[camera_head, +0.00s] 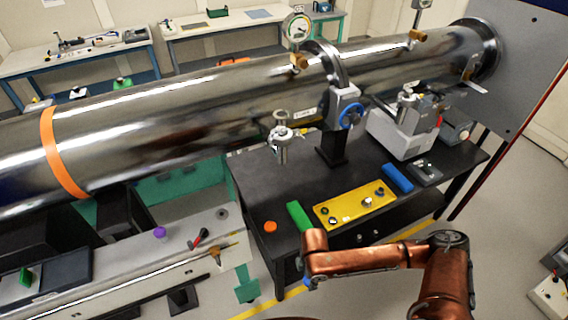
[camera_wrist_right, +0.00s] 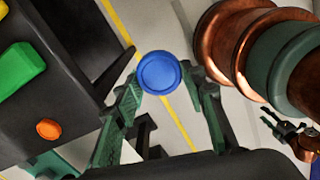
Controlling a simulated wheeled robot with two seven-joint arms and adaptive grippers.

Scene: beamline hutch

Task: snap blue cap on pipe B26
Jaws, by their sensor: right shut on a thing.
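A blue round cap (camera_wrist_right: 159,73) sits between the fingertips of my right gripper (camera_wrist_right: 162,84), which is shut on it. In the head view the copper right arm hides most of this gripper, and a bit of blue (camera_head: 307,283) shows at its end, beside the black table's front edge. A large shiny metal pipe (camera_head: 200,105) runs across the head view, well above and apart from the cap. A small metal fitting (camera_head: 283,138) hangs at its underside. I cannot read any B26 label.
The black table (camera_head: 265,185) holds an orange cap (camera_head: 270,227), a green block (camera_head: 300,217), a yellow tray (camera_head: 335,209) with small parts and a blue block (camera_head: 397,178). A bench with a purple cap (camera_head: 159,232) stands left. Floor is clear in front of the black table.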

